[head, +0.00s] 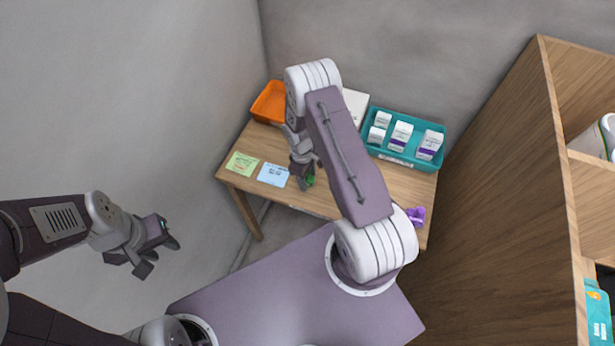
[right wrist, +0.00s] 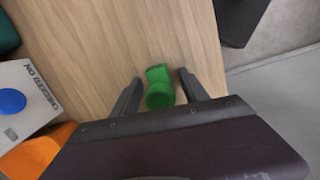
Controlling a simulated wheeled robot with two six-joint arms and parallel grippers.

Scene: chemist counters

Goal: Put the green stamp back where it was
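The green stamp (head: 310,180) is at the front part of the wooden table, beside the light blue note. In the right wrist view the green stamp (right wrist: 159,88) is between the two fingers of my right gripper (right wrist: 158,92), with a gap on each side. My right gripper (head: 303,168) is open around it and low over the table; the arm hides part of the table. My left gripper (head: 158,254) is open and empty, away to the left of the table.
The wooden table (head: 330,205) bears a green note (head: 242,162), a light blue note (head: 273,175), an orange tray (head: 268,103), a teal tray (head: 395,157) with several white boxes and a purple object (head: 416,216). A wooden shelf (head: 500,200) stands close on the right.

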